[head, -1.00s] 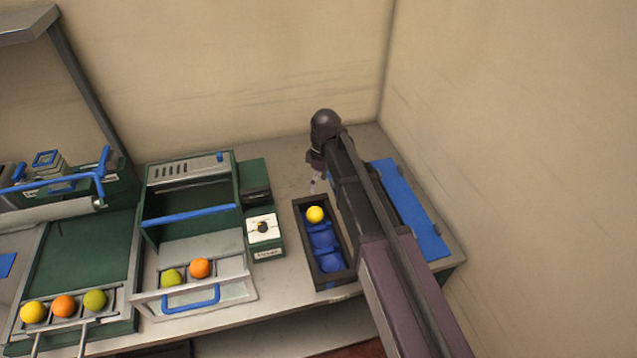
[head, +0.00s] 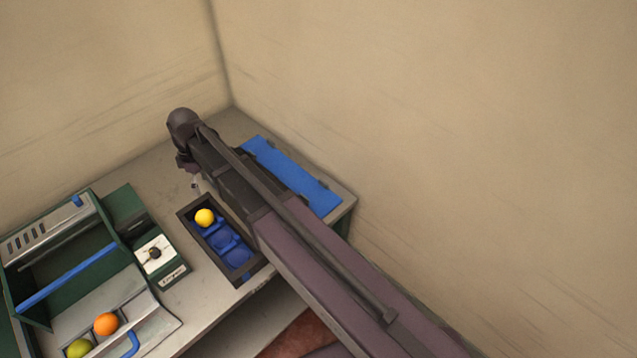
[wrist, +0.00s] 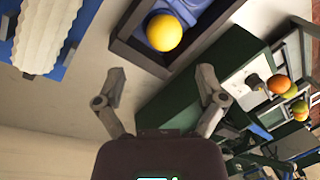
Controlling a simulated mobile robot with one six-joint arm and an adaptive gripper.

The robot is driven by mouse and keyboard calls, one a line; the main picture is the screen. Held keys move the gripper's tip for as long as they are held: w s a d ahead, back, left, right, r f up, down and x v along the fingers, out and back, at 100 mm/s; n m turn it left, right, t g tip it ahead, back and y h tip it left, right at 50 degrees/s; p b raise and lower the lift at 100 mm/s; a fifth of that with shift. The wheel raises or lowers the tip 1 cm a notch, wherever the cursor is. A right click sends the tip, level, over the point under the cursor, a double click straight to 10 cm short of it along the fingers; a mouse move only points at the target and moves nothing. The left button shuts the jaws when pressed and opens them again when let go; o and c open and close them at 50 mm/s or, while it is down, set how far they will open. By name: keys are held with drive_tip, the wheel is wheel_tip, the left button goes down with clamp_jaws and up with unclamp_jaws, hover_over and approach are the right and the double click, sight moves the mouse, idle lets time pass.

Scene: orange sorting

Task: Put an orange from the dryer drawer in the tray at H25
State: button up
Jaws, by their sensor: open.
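The dryer drawer (head: 152,303) is pulled out at the lower left of the head view. It holds an orange fruit (head: 106,324) and a green fruit (head: 79,348) side by side. The dark tray (head: 252,275) with blue compartments stands to the right, with a yellow fruit (head: 204,217) in its far compartment and the nearer visible ones empty. No H25 label is legible. My gripper (wrist: 161,80) is open and empty, with the tray and yellow fruit (wrist: 164,33) ahead of its fingers in the wrist view. In the head view my arm hides most of it.
A green box with a white dial panel (head: 155,253) stands between dryer and tray. A blue mat (head: 300,182) lies at the right end of the bench. In the wrist view a white ridged roller (wrist: 42,35) is at upper left. Walls close off the back and right.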

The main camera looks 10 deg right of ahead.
drive_tip(key=s+d+m, duration=0.2)
drive_tip(key=d+m, duration=0.3)
drive_tip(key=d, duration=0.6)
drive_tip(key=s+d+m+t, duration=0.1)
drive_tip(key=s+d+m, duration=0.2)
drive_tip(key=d, duration=0.9)
drive_tip(key=s+d+m+t, duration=0.1)
drive_tip(key=s+d+m, duration=0.2)
drive_tip(key=d+m, duration=0.4)
drive_tip(key=d, duration=0.4)
drive_tip(key=shift+s+d+f, duration=0.2)
drive_tip(key=shift+s, duration=0.05)
